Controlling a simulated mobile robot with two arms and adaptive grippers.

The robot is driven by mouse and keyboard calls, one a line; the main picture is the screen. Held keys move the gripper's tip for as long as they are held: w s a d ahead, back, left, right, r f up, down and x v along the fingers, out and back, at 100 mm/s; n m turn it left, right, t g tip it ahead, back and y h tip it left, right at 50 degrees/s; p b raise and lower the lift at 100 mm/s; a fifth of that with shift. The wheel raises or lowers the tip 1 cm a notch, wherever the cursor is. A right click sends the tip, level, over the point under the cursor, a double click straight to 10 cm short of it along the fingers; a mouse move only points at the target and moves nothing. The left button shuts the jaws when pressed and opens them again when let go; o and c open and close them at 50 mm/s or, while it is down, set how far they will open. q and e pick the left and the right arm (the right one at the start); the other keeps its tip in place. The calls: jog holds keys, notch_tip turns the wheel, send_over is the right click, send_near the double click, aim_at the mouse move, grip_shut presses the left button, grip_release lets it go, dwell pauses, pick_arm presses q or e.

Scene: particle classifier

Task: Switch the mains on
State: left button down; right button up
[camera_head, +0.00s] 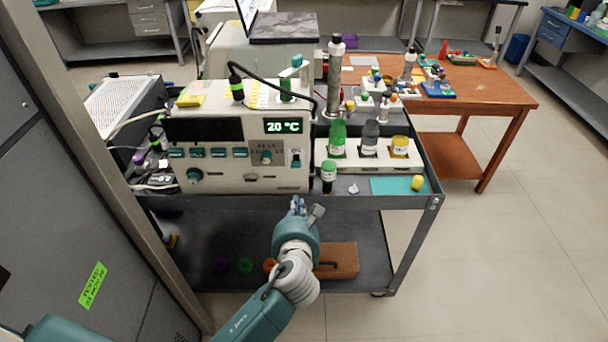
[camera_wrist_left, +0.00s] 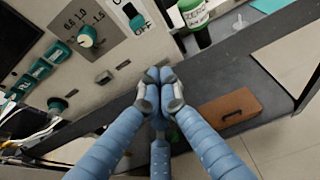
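The cream instrument (camera_head: 235,180) stands on the dark cart. Its display (camera_head: 284,127) is lit and reads 20 °C. The mains switch (camera_head: 296,160) is at the right end of the front panel. In the left wrist view, the switch's teal lever (camera_wrist_left: 137,22) stands just above the printed word OFF. My left gripper (camera_head: 298,206) is below and in front of the switch, near the cart's front edge. In the left wrist view its blue fingers (camera_wrist_left: 157,76) meet at the tips, with nothing visible between them. They are apart from the switch. My right gripper is not in view.
A green-capped bottle (camera_head: 328,177) stands close to the right of the panel. A white rack (camera_head: 367,162) of bottles and a teal mat (camera_head: 391,186) are further right. The cart's front rim (camera_head: 240,202) runs below the panel. A brown box (camera_head: 337,260) lies on the lower shelf.

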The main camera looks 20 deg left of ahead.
aim_at(296, 165)
pick_arm(q)
jog(key=x, duration=1)
jog(key=shift+s, duration=0.1)
notch_tip(296, 165, up, 3)
jog(key=shift+r+p, duration=0.15)
jog(key=shift+p, duration=1)
jog(key=shift+r, duration=0.35)
jog(key=shift+f, duration=0.1)
